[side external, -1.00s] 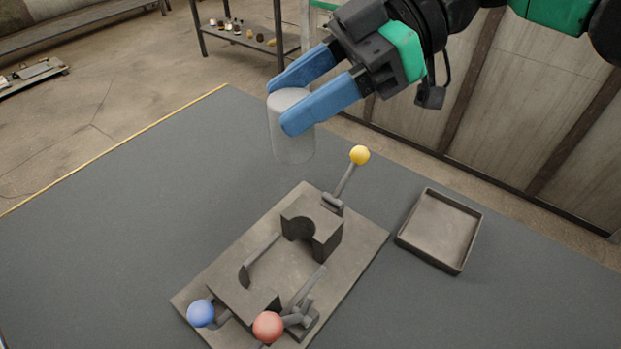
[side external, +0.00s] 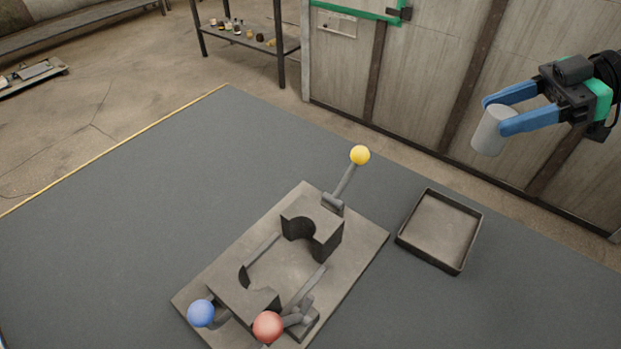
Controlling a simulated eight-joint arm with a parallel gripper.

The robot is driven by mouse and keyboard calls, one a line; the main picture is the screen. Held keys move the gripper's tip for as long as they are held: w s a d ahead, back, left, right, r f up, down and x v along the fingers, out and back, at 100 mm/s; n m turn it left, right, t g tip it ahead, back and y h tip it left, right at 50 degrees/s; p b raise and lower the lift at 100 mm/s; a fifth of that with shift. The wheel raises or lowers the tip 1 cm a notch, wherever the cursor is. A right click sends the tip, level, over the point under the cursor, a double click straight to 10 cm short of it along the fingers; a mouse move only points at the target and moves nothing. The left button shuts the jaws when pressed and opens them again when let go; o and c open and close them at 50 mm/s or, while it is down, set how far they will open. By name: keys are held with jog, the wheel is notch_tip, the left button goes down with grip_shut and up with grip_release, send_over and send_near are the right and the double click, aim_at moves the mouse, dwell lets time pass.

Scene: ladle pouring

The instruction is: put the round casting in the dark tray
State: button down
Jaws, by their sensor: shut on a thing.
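The round casting (side external: 489,133) is a plain light-grey cylinder, slightly tilted in the picture. My gripper (side external: 498,118) is at the upper right with its two blue fingers shut on the casting, holding it in the air. The dark tray (side external: 411,246) is a shallow square tray with a low rim, lying on the grey table right of the fixture. It is empty. The casting appears above and beyond the tray, up and to the right of it in the picture, and apart from it.
A grey fixture plate (side external: 350,248) carries two notched blocks and levers with a yellow knob (side external: 360,155), a blue knob (side external: 201,313) and a red knob (side external: 268,326). The grey table (side external: 150,200) is clear on the left. A panelled wall (side external: 420,90) stands behind.

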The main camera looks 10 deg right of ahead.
notch_tip(320, 180, down, 15)
jog(key=shift+r, duration=0.1)
jog(key=shift+c, duration=1.6)
grip_release()
jog(key=v, duration=1.2)
jog(key=s+a+r+m+t+h, duration=0.3)
jog(key=m+h, duration=0.9)
jog(key=m, duration=0.4)
jog(key=shift+s+r+t, duration=0.45)
jog(key=shift+r+t, duration=0.3)
jog(key=shift+t, duration=0.25)
jog(key=shift+a, duration=0.1)
